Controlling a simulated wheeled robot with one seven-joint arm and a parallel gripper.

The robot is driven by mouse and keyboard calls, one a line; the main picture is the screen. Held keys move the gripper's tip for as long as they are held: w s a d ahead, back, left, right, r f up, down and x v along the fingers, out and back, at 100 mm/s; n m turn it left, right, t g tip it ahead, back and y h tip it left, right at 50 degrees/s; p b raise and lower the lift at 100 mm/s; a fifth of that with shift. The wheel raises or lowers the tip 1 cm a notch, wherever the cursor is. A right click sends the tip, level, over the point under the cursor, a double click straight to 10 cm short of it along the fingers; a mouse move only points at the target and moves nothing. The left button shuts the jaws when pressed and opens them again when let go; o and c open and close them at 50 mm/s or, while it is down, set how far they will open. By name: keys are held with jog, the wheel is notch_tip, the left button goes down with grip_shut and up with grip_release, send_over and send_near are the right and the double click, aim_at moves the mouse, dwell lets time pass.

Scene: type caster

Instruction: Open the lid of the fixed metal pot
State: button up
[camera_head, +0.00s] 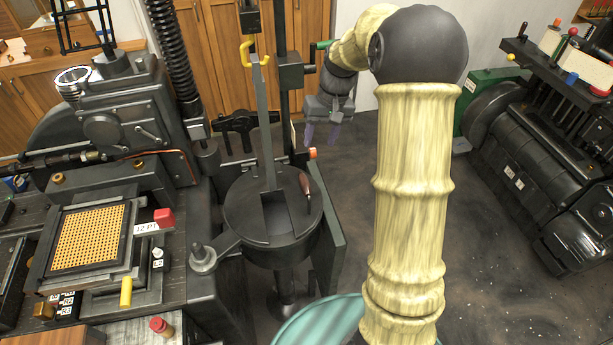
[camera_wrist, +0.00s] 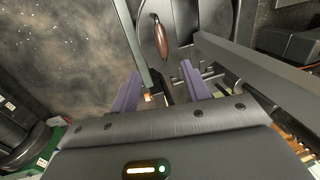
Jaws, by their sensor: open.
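The fixed metal pot (camera_head: 290,252) is a dark round vessel standing beside the machine in the middle of the head view. Its flat dark lid (camera_head: 240,213) lies on top, with a reddish-brown handle (camera_head: 306,188) on its right side. The lid (camera_wrist: 211,16) and handle (camera_wrist: 160,37) also show at the top of the wrist view. My gripper (camera_head: 321,138) is above and behind the pot, apart from the handle. Its two purple fingers (camera_wrist: 161,70) are spread and empty, with the handle ahead of them in the wrist view. The pot's inside is hidden.
A tall grey bar (camera_head: 266,130) with a yellow hook (camera_head: 246,52) rises above the lid. A flat dark plate (camera_head: 330,240) stands along the pot's right side. A black machine (camera_head: 110,130) fills the left. Open floor (camera_head: 490,270) lies to the right.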

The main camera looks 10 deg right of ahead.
aim_at(307, 185)
jog(key=shift+s, duration=0.2)
jog(key=a+f+p, duration=0.1)
jog(key=f, duration=0.4)
jog(key=a+f+p, duration=0.1)
jog(key=f+p, duration=0.1)
jog(key=f, duration=0.4)
jog(key=a+f+p, duration=0.1)
jog(key=f, duration=0.5)
jog(key=shift+w+a, duration=0.1)
jog(key=shift+a, duration=0.15)
grip_shut()
